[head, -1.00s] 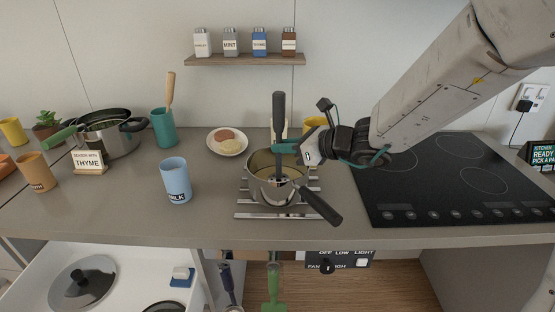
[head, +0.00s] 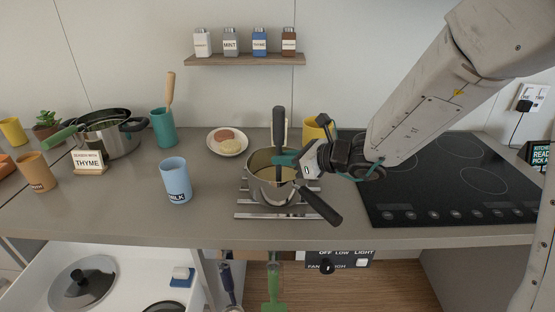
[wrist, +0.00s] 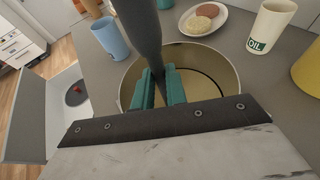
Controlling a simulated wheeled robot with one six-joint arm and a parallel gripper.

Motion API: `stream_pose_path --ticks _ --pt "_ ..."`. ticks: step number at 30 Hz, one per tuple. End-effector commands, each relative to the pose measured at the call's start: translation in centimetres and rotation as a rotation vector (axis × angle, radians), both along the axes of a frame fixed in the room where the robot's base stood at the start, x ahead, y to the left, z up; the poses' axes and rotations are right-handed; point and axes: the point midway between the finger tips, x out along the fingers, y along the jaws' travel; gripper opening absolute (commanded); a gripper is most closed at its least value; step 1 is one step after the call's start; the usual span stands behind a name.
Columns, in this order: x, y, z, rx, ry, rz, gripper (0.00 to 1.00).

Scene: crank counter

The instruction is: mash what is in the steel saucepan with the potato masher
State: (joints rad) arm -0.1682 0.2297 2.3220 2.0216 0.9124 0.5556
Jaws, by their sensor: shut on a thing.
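The steel saucepan (head: 261,187) stands on a metal rack on the counter, its dark handle (head: 320,207) pointing to the front right. The potato masher (head: 278,128) is upright over the saucepan, its dark handle rising above the rim. My gripper (head: 287,159) is shut on the masher's handle from the right. In the wrist view my gripper's teal fingers (wrist: 160,88) close around the dark masher handle (wrist: 137,28) above the saucepan (wrist: 228,72). The masher's head is hidden inside the pan, and I cannot make out the pan's contents.
A blue milk cup (head: 175,180) stands left of the saucepan. A plate (head: 227,147) with two round items is behind it. A yellow cup (head: 313,128) and the black cooktop (head: 440,205) are to the right. An open drawer (head: 125,255) is below left.

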Motion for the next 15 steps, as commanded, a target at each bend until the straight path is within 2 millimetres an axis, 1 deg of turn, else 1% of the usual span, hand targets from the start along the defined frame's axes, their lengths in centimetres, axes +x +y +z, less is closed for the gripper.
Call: stream_pose_path --ticks 4,15 --pt "0.01 0.01 -0.53 0.001 0.0 0.0 0.0" --pt "0.0 0.0 -0.31 0.001 -0.001 0.0 0.0"
